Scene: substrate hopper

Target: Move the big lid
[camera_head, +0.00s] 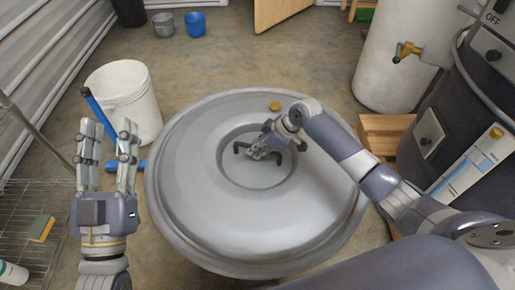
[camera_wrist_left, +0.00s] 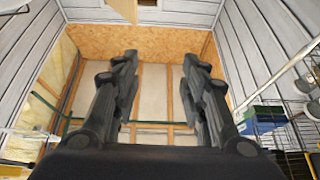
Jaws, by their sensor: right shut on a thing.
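The big lid (camera_head: 210,215) is a wide round grey metal cover in the middle of the head view. It has a recessed centre with a dark handle (camera_head: 242,148). My right gripper (camera_head: 262,150) is at the handle in the recess and shut on it; the arm partly hides the handle. My left gripper (camera_head: 108,148) is left of the lid, apart from it, with fingers pointing up, open and empty. In the left wrist view its two fingers (camera_wrist_left: 160,95) stand apart with nothing between them. What lies under the lid is hidden.
A white bucket (camera_head: 135,103) and a blue-handled tool (camera_head: 97,110) stand left of the lid. A wire rack (camera_head: 35,215) is at the lower left. A white tank (camera_head: 385,75) and dark machine (camera_head: 455,120) stand at right.

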